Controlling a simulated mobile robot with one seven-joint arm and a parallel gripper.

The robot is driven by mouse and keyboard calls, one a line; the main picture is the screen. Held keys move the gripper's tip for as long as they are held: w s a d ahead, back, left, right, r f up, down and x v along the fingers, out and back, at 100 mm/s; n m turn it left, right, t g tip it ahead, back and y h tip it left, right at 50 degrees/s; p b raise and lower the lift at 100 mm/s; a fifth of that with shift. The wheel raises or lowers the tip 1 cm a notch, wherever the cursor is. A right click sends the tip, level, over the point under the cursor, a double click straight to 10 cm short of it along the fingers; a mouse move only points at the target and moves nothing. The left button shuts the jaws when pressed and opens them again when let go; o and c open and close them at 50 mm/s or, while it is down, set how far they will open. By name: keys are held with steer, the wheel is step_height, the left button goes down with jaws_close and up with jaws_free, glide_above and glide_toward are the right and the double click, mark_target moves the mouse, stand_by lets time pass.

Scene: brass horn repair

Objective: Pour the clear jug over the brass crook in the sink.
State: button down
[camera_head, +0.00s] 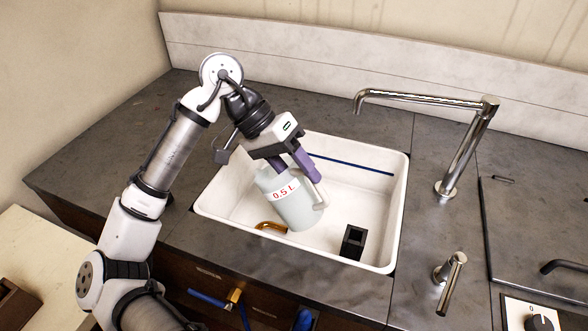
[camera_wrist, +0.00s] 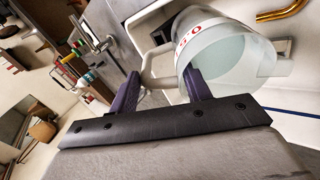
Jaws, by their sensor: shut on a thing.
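The clear jug (camera_head: 291,207) with a red "0.5 L" label is tilted over the white sink (camera_head: 353,152) in the head view. My gripper (camera_head: 296,172) has purple fingers and is shut on the jug's handle. In the wrist view the jug (camera_wrist: 228,62) hangs ahead of the fingers (camera_wrist: 165,92), with its pale inside showing; I cannot tell how much liquid it holds. The brass crook (camera_head: 271,227) lies in the sink at the front left, partly hidden behind the jug. Its curved end also shows at the top right of the wrist view (camera_wrist: 284,11).
A small black block-like holder (camera_head: 353,241) stands in the sink, right of the jug. A chrome tap (camera_head: 460,150) rises right of the sink, with a lever (camera_head: 449,269) nearer the front. A blue line (camera_head: 350,165) runs along the sink's back wall. The dark worktop (camera_head: 110,140) left is clear.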

mark_target(304, 198)
steer(key=shift+s+d+f+t+y+b, duration=0.15)
steer(key=shift+d+f+t+y+b, duration=0.15)
steer(key=shift+f+y+b, duration=0.55)
steer(key=shift+s+d+f+t+y+b, duration=0.15)
steer(key=shift+f+t+y+b, duration=0.35)
steer(key=shift+b, duration=0.7)
steer(key=shift+s+d+f+t+y+b, duration=0.1)
steer(key=shift+d+f+t+y+b, duration=0.25)
steer(key=shift+f+b, duration=0.55)
steer(key=shift+f+m+t+y+b, duration=0.3)
steer(key=shift+f+t+y+b, duration=0.55)
steer(key=shift+f+y, duration=0.55)
steer(key=shift+r, duration=0.15)
